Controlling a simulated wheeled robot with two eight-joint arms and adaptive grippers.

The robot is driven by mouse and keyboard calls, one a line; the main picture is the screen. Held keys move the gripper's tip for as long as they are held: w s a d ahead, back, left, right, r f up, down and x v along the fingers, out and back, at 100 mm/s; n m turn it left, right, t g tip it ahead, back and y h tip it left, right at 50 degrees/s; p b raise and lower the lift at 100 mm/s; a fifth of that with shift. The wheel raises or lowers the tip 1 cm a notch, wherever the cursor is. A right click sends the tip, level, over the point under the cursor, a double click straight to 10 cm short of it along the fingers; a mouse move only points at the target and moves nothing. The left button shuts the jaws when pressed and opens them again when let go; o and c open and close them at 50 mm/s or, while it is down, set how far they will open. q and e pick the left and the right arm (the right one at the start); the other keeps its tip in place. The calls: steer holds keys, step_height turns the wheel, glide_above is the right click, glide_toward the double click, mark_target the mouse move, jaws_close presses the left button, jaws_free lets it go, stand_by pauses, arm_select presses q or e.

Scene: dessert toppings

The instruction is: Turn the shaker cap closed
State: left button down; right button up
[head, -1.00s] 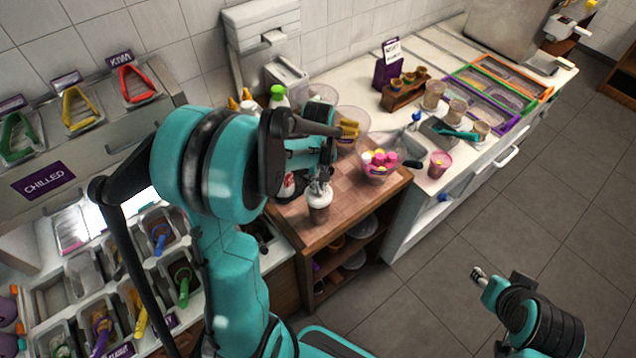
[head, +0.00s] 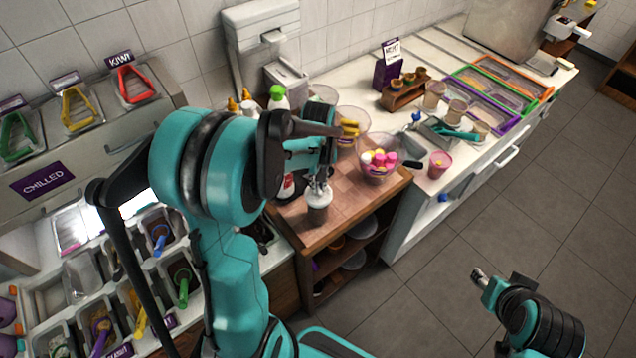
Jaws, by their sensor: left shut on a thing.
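The shaker (head: 318,213) stands upright near the front edge of the wooden counter top. It has a brownish body and a white cap (head: 319,197). My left gripper (head: 319,184) points down over it and is shut on the cap; the finger ends are small and partly hidden by the wrist. I cannot tell how far the cap is turned. My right gripper (head: 479,275) is over the floor at lower right, away from the counter, and its fingers are too small to tell whether it is open or shut.
A clear bowl of pink and yellow pieces (head: 378,166) stands right of the shaker. A green-capped bottle (head: 278,97) and other bottles stand behind my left arm. A pink cup (head: 439,164) is on the white counter (head: 420,213). Topping bins (head: 183,281) lie at left.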

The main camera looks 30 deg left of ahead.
mark_target(318, 187)
stand_by(0.7)
arm_select(q)
steer(key=c, duration=1.6)
jaws_free()
steer(key=shift+r, duration=0.1)
step_height(318, 187, up, 12)
